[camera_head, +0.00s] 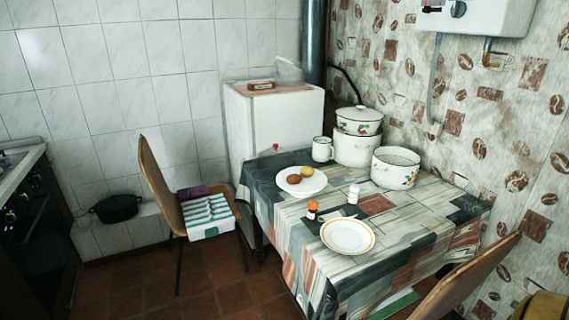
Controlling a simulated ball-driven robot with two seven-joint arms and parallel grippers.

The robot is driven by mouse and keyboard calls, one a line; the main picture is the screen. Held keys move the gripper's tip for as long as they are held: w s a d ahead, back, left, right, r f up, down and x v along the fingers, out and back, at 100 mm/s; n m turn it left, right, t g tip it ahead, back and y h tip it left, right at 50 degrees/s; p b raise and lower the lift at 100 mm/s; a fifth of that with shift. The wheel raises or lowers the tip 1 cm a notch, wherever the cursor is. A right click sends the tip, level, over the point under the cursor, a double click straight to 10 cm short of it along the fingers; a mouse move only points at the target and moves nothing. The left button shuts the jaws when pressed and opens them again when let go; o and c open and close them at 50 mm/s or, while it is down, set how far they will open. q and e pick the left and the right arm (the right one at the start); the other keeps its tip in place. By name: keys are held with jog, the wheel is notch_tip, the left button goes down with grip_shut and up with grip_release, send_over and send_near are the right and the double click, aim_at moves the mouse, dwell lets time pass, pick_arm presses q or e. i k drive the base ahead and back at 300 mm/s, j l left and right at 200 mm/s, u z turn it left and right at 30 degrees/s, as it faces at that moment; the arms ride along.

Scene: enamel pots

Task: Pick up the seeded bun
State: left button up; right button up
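A white plate (301,189) lies on the table's left part, near the back. Two small round items rest on it side by side: a reddish-brown one (294,179) in front and a golden-orange one (307,171) behind. Either could be the seeded bun; they are too small to show seeds. Neither of my grippers is in view.
The table (398,222) also holds a white mug (322,149), enamel pots (396,168), a red-capped jar (312,210), a white shaker (353,194) and an empty yellow-rimmed plate (347,237). Chairs stand left (165,190) and front right (465,280). Floor (215,290) shows left of the table.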

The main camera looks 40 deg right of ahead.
aim_at(305, 172)
jog(key=i+j+z, duration=0.1)
jog(key=i+z, duration=0.2)
jog(key=i, duration=0.25)
jog(key=i+j+z, duration=0.25)
jog(key=i, duration=0.25)
jog(key=i+z, duration=0.25)
jog(key=z, duration=0.2)
jog(key=i+j+z, duration=0.2)
jog(key=z, duration=0.25)
jog(key=i+j+z, duration=0.25)
jog(key=z, duration=0.15)
jog(key=i+j+z, duration=0.2)
jog(key=z, duration=0.25)
jog(key=k+j, duration=0.05)
jog(key=j, duration=0.05)
